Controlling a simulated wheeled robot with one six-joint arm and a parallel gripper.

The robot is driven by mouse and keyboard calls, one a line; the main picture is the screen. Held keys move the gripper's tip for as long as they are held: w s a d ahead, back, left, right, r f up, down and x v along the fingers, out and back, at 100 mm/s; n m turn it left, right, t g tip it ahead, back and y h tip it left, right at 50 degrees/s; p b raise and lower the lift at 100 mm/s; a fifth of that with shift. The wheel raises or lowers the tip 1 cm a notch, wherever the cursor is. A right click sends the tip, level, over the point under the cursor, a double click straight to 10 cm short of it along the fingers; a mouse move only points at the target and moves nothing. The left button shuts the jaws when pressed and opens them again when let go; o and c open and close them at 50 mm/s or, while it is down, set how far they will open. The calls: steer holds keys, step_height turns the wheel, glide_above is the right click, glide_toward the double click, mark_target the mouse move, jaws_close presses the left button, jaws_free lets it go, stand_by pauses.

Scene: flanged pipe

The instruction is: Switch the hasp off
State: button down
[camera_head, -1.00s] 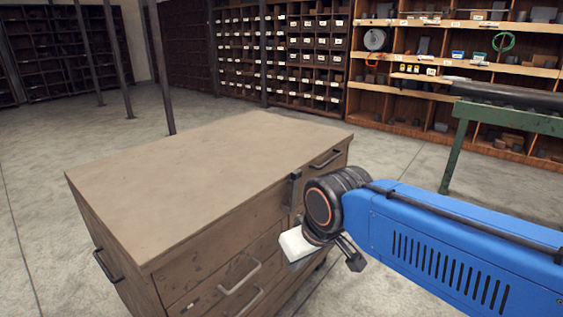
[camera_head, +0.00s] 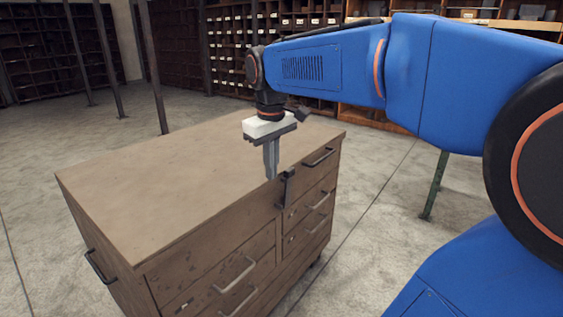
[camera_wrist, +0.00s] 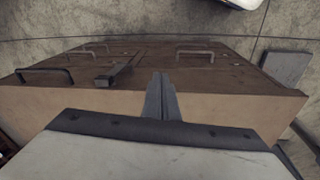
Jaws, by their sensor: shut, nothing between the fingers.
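The hasp (camera_head: 285,188) is a dark metal strap on the front face of the wooden drawer cabinet (camera_head: 150,185), just below the top edge between the left and right drawers. In the wrist view the hasp (camera_wrist: 118,72) stands out from the front face, left of my fingers. My gripper (camera_head: 270,176) points down over the cabinet's front top edge, close beside the hasp in the head view. Its fingers are together and empty. In the wrist view my gripper (camera_wrist: 160,76) is apart from the hasp by a small gap.
Drawer handles stick out of the cabinet front, such as the upper left one (camera_head: 238,274) and the upper right one (camera_head: 319,158). The cabinet top is bare. Open floor (camera_head: 375,215) lies to the right, with a green table leg (camera_head: 434,187) beyond.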

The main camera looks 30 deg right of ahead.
steer(key=w+d+r+n+g, duration=0.1)
steer(key=w+d+r, duration=0.1)
steer(key=w, duration=0.3)
steer(key=w+d+r+g, duration=0.1)
steer(key=w+d, duration=0.2)
steer(key=w, duration=0.2)
steer(key=g, duration=0.1)
glide_toward(282, 171)
steer(key=w+a+r, duration=0.1)
steer(key=w+r, duration=0.3)
steer(key=shift+w+a+n, duration=0.1)
steer(key=shift+a+n, duration=0.1)
steer(key=shift+n, duration=0.2)
steer(key=shift+f, duration=0.1)
steer(key=f, duration=0.3)
steer(key=s+f, duration=0.1)
steer(key=f, duration=0.6)
steer(key=shift+s+d, duration=0.3)
steer(key=shift+s, duration=0.1)
steer(key=shift+s+d+r, duration=0.1)
steer(key=shift+s+d, duration=0.1)
steer(key=shift+s, duration=0.35)
steer(key=shift+s+d+r, duration=0.1)
steer(key=shift+s+d, duration=0.1)
steer(key=shift+s, duration=0.4)
steer(key=shift+s+d+f, duration=0.15)
steer(key=shift+s+d, duration=0.15)
steer(key=shift+s, duration=0.4)
steer(key=shift+s, duration=0.1)
